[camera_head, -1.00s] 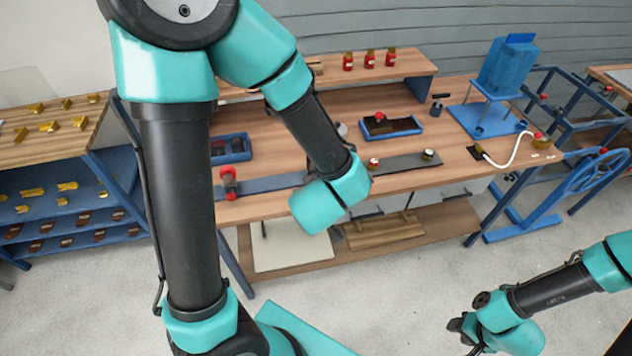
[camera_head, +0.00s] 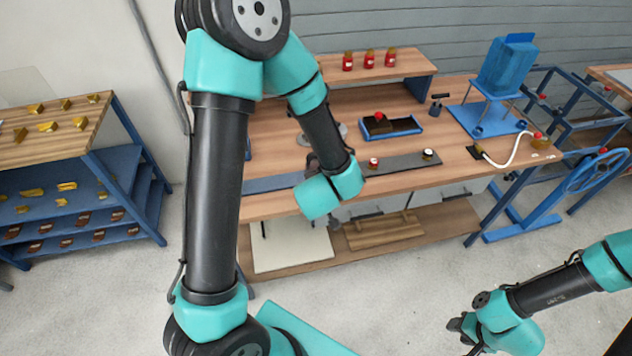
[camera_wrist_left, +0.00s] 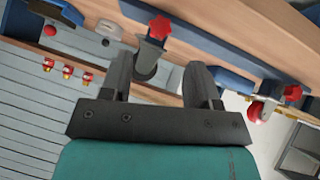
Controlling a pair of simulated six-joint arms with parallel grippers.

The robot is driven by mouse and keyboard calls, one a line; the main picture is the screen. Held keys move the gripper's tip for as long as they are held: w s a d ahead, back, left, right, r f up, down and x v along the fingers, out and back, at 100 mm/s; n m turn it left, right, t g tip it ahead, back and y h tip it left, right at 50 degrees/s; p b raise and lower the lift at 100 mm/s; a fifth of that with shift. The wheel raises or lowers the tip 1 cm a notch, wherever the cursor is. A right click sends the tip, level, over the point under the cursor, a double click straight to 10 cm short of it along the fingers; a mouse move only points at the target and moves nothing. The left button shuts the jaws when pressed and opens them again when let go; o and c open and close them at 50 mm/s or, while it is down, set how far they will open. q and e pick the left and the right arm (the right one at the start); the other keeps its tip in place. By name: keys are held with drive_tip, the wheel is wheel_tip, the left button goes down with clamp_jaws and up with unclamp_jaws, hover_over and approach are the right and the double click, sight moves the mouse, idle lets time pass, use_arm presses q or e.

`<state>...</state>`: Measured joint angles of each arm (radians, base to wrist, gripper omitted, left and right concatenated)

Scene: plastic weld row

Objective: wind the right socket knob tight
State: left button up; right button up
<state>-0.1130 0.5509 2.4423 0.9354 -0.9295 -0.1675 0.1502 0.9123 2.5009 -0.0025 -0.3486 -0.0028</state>
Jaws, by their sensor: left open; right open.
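In the left wrist view a red star knob (camera_wrist_left: 159,28) sits on a grey cylindrical socket (camera_wrist_left: 147,60) just beyond my left gripper. A second red star knob (camera_wrist_left: 292,92) is at the right, by a round red part. The wrist view is turned relative to the head view; the knob by my fingers seems to be the right socket's. My left gripper (camera_wrist_left: 158,72) is open, its two fingers apart with nothing held. My right gripper (camera_head: 463,335) is open and empty, low over the floor, away from the bench.
A blue tray (camera_head: 365,129) and a blue hopper (camera_head: 505,67) stand behind. Red bottles (camera_head: 369,60) line the raised shelf. A rack (camera_head: 125,190) stands left.

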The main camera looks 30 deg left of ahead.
use_arm(q)
drive_tip(key=x, duration=0.7)
drive_tip(key=shift+w+a+f, duration=0.15)
drive_tip(key=shift+a+f, duration=0.05)
drive_tip(key=shift+f, duration=0.05)
drive_tip(key=c, duration=0.9)
drive_tip(key=shift+w+d+m+g+y, duration=0.15)
drive_tip(key=shift+m+g+y, duration=0.65)
drive_tip(key=shift+g+y, duration=0.3)
